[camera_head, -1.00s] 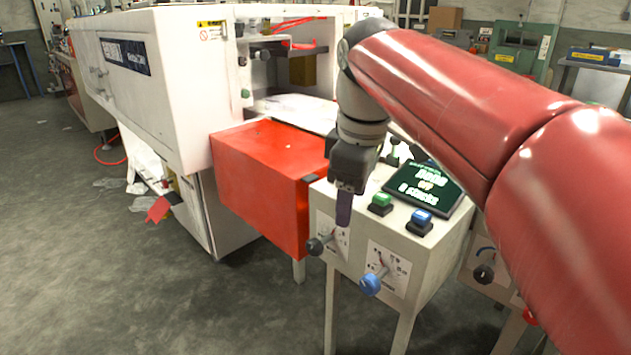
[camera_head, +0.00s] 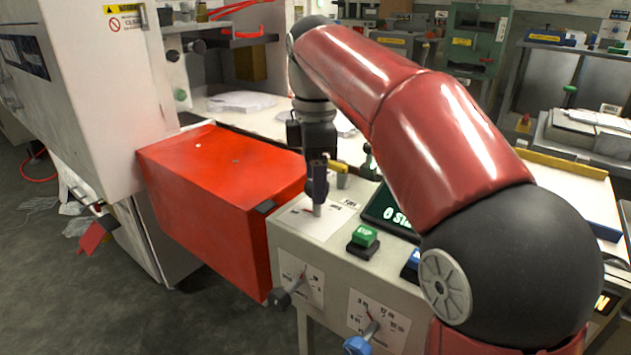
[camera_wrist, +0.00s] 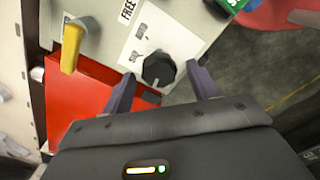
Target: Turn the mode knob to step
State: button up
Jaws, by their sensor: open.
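A black round knob (camera_wrist: 158,69) sits on a white label plate (camera_wrist: 150,32) with small marks in the wrist view. Its labels are too small to read, so I cannot tell which position it points to. My gripper (camera_head: 317,200) is over the top of the grey control box (camera_head: 285,240), above the white plate near the box's left side. In the wrist view my gripper's two dark fingers (camera_wrist: 162,74) are apart, one on each side of the knob. I cannot tell whether they touch it. In the head view the fingers mostly hide the knob.
The box's front has a black-tipped lever (camera_head: 278,298) and a blue-tipped lever (camera_head: 357,346). A green button (camera_head: 364,236) and a dark screen (camera_head: 390,212) are right of my gripper. A red cover (camera_head: 220,180) stands close on the left. A yellow handle (camera_wrist: 72,45) shows in the wrist view.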

jog(key=shift+f, duration=0.2)
jog(key=shift+c, duration=0.3)
jog(key=c, duration=0.9)
